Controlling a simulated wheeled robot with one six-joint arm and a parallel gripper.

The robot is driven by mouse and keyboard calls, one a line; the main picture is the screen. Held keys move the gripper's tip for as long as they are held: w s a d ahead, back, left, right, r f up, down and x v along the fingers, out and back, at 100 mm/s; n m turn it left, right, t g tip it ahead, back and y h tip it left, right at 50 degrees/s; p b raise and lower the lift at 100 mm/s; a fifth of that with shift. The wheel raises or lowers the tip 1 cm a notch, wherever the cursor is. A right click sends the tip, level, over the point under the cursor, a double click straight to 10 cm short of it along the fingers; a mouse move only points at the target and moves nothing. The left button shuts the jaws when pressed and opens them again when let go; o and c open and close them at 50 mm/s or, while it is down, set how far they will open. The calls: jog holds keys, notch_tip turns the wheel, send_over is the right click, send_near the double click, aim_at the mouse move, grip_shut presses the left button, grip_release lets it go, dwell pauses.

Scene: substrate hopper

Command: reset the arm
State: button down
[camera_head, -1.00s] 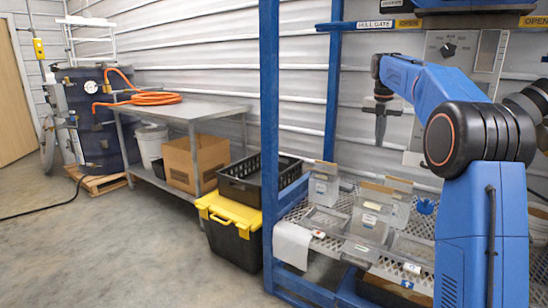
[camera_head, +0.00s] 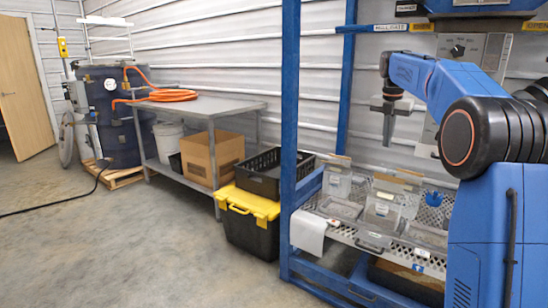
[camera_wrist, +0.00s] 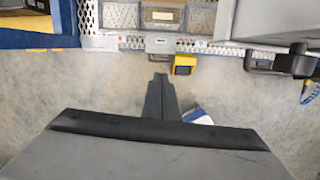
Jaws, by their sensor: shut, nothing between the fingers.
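My gripper (camera_head: 388,138) hangs from my blue arm (camera_head: 440,85), pointing down, in the upper right of the head view. It is above and in front of the perforated shelf, clear of the bins. The fingers look shut together, with nothing held. In the wrist view my gripper (camera_wrist: 160,98) shows as dark closed fingers at the middle, with floor behind them.
A blue rack post (camera_head: 290,120) stands left of my arm. The perforated shelf (camera_head: 340,232) holds several clear bins (camera_head: 383,210). A black tote with a yellow lid (camera_head: 250,215) and a metal table (camera_head: 205,106) stand further left. Open floor (camera_head: 120,250) fills the lower left.

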jog(key=s+a+f+m+t, duration=0.15)
jog(key=s+m, duration=0.25)
jog(key=s, duration=0.5)
jog(key=s+a+m, duration=0.3)
jog(key=s+m, duration=0.2)
jog(key=s, duration=0.3)
jog(key=s+a+f+m, duration=0.1)
jog(key=s+a+m, duration=0.25)
jog(key=s, duration=0.55)
jog(key=s+a+f+m+t, duration=0.1)
jog(key=s+f+m, duration=0.6)
jog(key=s, duration=0.5)
jog(key=s+a+f+m+y, duration=0.1)
jog(key=s+f+m, duration=0.7)
jog(key=s+f, duration=0.4)
jog(key=shift+s+a+t, duration=0.35)
jog(key=shift+s+a, duration=0.05)
jog(key=shift+s, duration=0.2)
jog(key=shift+f, duration=0.1)
